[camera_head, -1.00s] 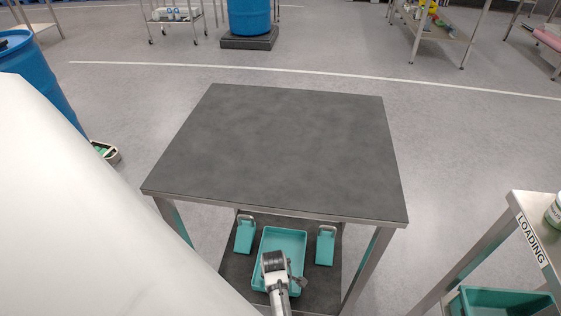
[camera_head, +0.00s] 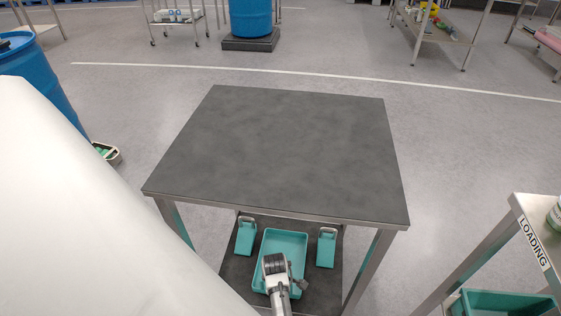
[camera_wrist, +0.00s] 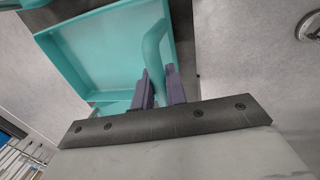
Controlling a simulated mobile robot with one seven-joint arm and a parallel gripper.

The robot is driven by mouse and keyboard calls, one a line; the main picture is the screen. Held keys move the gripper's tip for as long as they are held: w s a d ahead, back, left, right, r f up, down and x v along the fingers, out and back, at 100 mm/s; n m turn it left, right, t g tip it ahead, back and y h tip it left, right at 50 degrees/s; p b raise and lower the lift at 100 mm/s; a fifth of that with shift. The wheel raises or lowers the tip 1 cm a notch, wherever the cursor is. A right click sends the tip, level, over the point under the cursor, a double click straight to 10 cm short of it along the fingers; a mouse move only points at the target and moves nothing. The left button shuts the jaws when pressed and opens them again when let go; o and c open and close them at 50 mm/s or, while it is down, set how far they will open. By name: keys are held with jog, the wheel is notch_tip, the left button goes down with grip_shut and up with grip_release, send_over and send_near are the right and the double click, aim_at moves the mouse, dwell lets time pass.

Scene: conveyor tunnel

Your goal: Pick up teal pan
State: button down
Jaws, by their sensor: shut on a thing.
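The teal pan (camera_head: 285,243) is a shallow, open rectangular tray on the lower shelf of the table, seen below the tabletop's front edge. In the wrist view the pan (camera_wrist: 110,45) fills the upper left, with a raised teal grip at its right side. My gripper (camera_wrist: 160,80) has its two purple-grey fingers shut on this teal grip. In the head view my wrist covers the near part of the pan, and the fingers are hidden. Whether the pan touches the shelf cannot be told.
Two teal pieces with pale looped handles flank the pan, one left (camera_head: 246,238) and one right (camera_head: 326,250). The bare dark tabletop (camera_head: 285,150) overhangs the shelf at the back. A loading table (camera_head: 545,225) with a teal bin (camera_head: 500,303) stands right.

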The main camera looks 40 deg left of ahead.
jog(key=shift+r, duration=0.2)
notch_tip(320, 180, up, 20)
jog(key=p, duration=0.1)
jog(key=shift+f+p, duration=0.15)
jog(key=shift+p, duration=0.15)
jog(key=c, duration=1.9)
grip_release()
jog(key=shift+c, duration=0.2)
grip_shut()
jog(key=shift+s, duration=0.1)
